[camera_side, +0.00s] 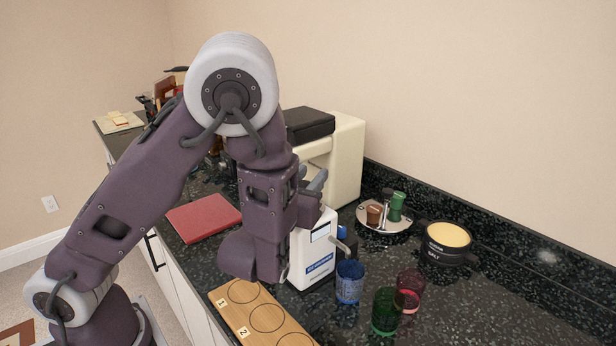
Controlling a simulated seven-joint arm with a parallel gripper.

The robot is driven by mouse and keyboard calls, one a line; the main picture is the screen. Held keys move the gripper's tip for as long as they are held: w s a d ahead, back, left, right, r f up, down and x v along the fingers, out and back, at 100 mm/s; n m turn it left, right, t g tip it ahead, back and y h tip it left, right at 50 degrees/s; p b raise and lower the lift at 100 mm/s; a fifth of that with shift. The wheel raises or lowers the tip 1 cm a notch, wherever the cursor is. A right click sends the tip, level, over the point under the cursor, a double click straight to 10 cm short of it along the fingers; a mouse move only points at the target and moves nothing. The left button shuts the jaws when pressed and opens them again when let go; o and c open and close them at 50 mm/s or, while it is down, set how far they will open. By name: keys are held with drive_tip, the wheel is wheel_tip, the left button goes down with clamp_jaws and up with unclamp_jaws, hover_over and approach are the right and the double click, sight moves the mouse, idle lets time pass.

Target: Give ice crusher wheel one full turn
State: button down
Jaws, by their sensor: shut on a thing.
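The ice crusher (313,255), a white box with a blue label, stands on the dark speckled counter. My arm reaches over from the left and its wrist hangs close against the crusher's left side. My gripper (313,182) is at the top of the crusher, its grey fingers partly showing behind my purple wrist. It is shut on the crusher's wheel, which is mostly hidden behind my wrist and hand, so its turn angle cannot be read.
Blue (349,283), green (385,312) and red (410,290) glasses stand close on the right. A wooden board with numbered circles (243,306) lies in front. A black salt pot (447,243), a round tray (376,234) and a cream machine (347,160) are behind. A red mat (203,217) lies left.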

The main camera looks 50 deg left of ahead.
sight(304, 184)
idle(0.5)
drive_tip(key=c, duration=1.1)
unclamp_jaws()
drive_tip(key=shift+o, duration=0.2)
drive_tip(key=shift+s+d, duration=0.2)
drive_tip(key=shift+s, duration=0.1)
drive_tip(key=shift+s+d+r, duration=0.2)
drive_tip(key=shift+s+d, duration=0.1)
drive_tip(key=shift+s, duration=0.25)
drive_tip(key=shift+s+d+r, duration=0.15)
drive_tip(key=shift+s+d, duration=0.15)
drive_tip(key=shift+s, duration=0.25)
wheel_tip(304, 184, up, 6)
drive_tip(key=shift+a+r, duration=0.1)
drive_tip(key=shift+r, duration=0.1)
